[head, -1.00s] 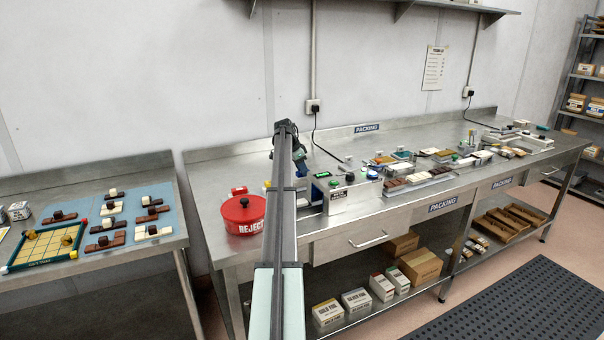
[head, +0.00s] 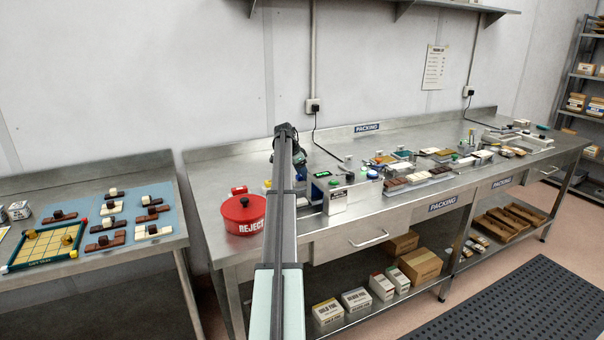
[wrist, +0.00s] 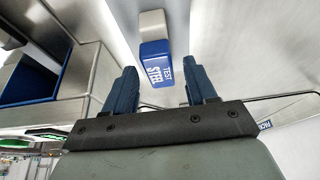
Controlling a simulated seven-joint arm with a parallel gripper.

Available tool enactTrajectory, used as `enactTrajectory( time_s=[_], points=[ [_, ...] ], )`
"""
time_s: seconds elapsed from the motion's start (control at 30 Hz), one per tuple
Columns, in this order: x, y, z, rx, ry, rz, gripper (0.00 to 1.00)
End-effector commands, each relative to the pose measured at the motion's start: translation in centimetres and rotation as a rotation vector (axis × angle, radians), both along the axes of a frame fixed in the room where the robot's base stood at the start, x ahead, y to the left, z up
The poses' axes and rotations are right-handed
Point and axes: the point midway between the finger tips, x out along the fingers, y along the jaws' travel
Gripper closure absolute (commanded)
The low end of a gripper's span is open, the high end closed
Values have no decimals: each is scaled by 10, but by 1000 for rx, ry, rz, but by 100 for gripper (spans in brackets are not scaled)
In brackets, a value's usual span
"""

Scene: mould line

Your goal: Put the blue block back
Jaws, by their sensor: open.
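In the wrist view a blue block (wrist: 158,65) with white lettering "TEST STEEL" lies just beyond my fingertips, roughly in line with the gap between them. A pale block (wrist: 152,22) adjoins its far end. My gripper (wrist: 161,78) is open, with blue-grey fingers apart and nothing visibly held between them. A blue-lined open recess (wrist: 32,80) in a pale housing is to the left. In the head view my arm hides most of the area around my gripper (head: 301,160), and I cannot clearly make out the block there.
A red reject tub (head: 243,213) stands left of my arm on the steel bench (head: 215,190). A control box (head: 336,200) with a green display and buttons is just right of my arm. Trays of bars line the bench farther right. A game board (head: 45,246) is on the left table.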

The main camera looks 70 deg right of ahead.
Motion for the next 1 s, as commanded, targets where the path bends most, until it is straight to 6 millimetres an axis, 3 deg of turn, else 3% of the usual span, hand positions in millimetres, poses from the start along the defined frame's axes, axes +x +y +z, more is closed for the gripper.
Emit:
enactTrajectory(
  time_s=[0.27, 0.7, 1.0],
  points=[
    [4, 4, 17, 0, 0, 0, 44],
    [25, 25, 89, -1, 0, 0, 44],
    [32, 32, 112, 0, 0, 0, 44]
  ],
)
